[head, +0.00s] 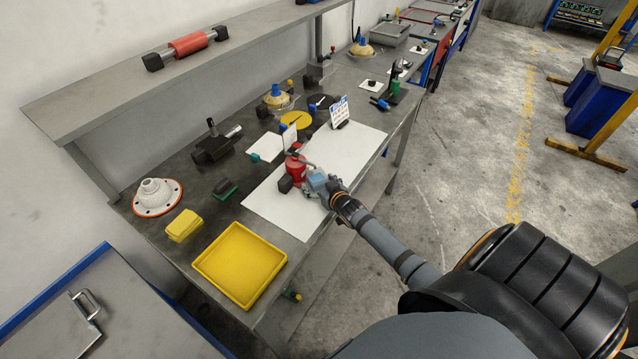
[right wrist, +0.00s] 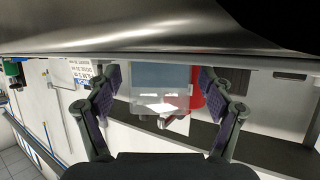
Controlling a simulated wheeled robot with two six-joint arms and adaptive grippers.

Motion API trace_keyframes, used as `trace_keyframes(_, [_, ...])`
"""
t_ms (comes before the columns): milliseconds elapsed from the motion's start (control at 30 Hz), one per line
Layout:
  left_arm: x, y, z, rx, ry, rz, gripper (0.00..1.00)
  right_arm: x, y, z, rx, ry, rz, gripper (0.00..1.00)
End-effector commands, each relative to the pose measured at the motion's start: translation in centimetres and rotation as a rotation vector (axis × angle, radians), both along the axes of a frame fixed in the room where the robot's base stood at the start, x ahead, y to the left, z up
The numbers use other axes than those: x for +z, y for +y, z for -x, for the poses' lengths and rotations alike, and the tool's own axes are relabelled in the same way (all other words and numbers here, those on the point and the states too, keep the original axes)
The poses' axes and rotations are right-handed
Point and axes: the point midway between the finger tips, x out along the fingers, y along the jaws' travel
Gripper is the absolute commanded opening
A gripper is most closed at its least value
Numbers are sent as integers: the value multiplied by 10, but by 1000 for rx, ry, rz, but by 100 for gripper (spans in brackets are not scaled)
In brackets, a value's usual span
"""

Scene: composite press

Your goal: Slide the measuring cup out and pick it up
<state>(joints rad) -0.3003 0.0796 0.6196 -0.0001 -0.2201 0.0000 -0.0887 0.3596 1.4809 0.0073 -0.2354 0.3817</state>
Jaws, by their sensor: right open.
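The measuring cup (head: 317,180) looks like a small, bluish, see-through cup. It is on the white sheet (head: 268,207) on the workbench, beside a red container (head: 295,168). My right gripper (head: 325,190) is at the cup, on its near right side. In the right wrist view, my right gripper (right wrist: 163,88) is open, with one finger on each side of the clear cup (right wrist: 160,100). A gap shows on both sides, and the red container (right wrist: 197,92) is partly hidden behind the cup and right finger. My left gripper is not in view.
A yellow tray (head: 240,264) and a yellow block (head: 184,226) lie at the near end of the bench. A dark vise-like tool (head: 210,148) and a small sign (head: 339,112) stand farther back. A grey shelf (head: 120,92) overhangs the wall side. The sheet's near half is clear.

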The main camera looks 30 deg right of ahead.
Motion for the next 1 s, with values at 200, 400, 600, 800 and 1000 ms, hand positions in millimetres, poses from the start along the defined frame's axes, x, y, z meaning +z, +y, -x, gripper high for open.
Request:
trace_keyframes(200, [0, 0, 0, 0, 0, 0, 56, -1, 0, -2, 0, 0, 0, 81])
trace_keyframes(400, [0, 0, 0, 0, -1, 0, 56, -1, 0, -2, 0, 0, 0, 66])
trace_keyframes(600, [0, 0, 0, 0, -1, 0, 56, -1, 0, -2, 0, 0, 0, 39])
trace_keyframes(800, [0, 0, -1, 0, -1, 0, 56, -1, 0, -1, 0, 1, 0, 23])
trace_keyframes(1000, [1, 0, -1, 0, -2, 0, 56, -1, -1, -1, 0, 1, 1, 23])
